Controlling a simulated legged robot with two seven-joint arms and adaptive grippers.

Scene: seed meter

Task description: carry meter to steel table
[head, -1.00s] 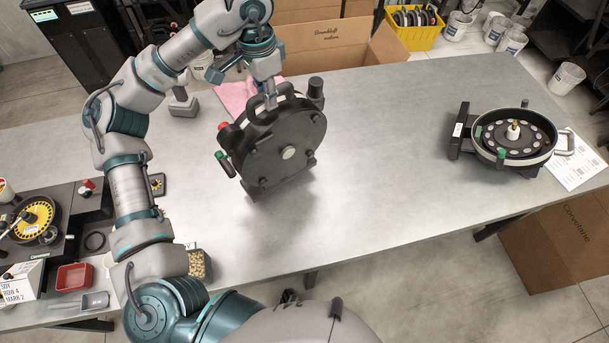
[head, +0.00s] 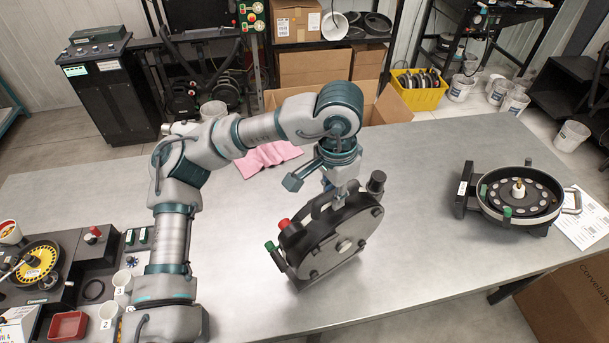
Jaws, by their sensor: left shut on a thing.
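A round black seed meter (head: 335,245) with a red knob and a green-tipped lever hangs tilted on edge over the middle of the steel table (head: 425,190). My left gripper (head: 345,190) is shut on its upper rim from above. The fingertips are partly hidden by the meter's rim and housing. I cannot tell whether the meter's lower edge touches the table. A second, open meter (head: 518,195) lies on the right side of the table, with round holes in its disc and a brass-topped hub. My right gripper is not in view.
A pink cloth (head: 268,157) lies near the back edge. A black unit with a yellow disc (head: 38,260), a red tray (head: 68,326) and white cups (head: 122,282) stand at the left. A paper sheet (head: 588,222) lies at the right edge. The table between the meters is clear.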

